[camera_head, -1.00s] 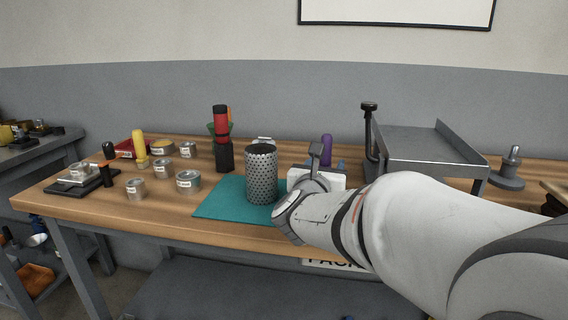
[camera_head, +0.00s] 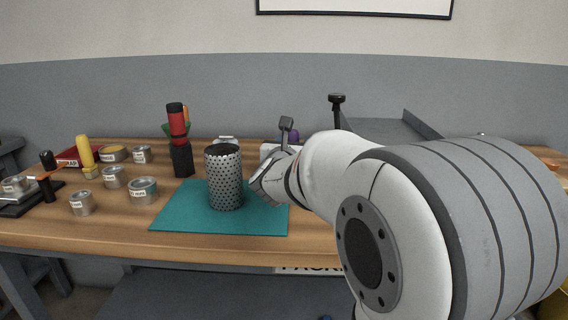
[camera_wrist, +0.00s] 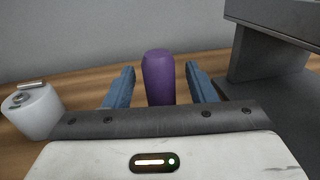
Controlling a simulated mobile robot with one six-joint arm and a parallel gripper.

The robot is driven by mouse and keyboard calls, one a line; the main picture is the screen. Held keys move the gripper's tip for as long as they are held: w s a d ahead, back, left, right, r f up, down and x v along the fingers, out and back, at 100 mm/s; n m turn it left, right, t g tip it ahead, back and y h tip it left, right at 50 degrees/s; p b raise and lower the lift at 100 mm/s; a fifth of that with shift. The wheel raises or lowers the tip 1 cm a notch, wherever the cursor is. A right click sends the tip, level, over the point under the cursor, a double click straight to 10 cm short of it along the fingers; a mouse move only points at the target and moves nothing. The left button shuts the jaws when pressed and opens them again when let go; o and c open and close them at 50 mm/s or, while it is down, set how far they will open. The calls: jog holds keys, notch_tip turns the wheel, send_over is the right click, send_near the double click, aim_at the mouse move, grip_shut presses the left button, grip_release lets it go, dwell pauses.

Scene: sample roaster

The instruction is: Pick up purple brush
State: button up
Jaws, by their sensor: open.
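The purple brush (camera_wrist: 158,78) stands upright in the wrist view, between the two blue fingers of my gripper (camera_wrist: 160,86). The fingers are open, with a gap on each side of the purple handle. The lower end of the brush is hidden behind the front edge of my gripper body. In the head view only a small purple patch of the brush (camera_head: 294,135) shows above my arm. My arm hides the fingers there.
A perforated metal cylinder (camera_head: 225,180) stands on a teal mat (camera_head: 185,215), left of my wrist. A grey metal stand (camera_wrist: 275,50) is close right of the fingers. A white jar (camera_wrist: 32,110) is at left. Several tins and a red-and-black grinder (camera_head: 179,135) stand farther left.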

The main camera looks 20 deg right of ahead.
jog(key=shift+c, duration=0.2)
grip_shut()
dwell(0.3)
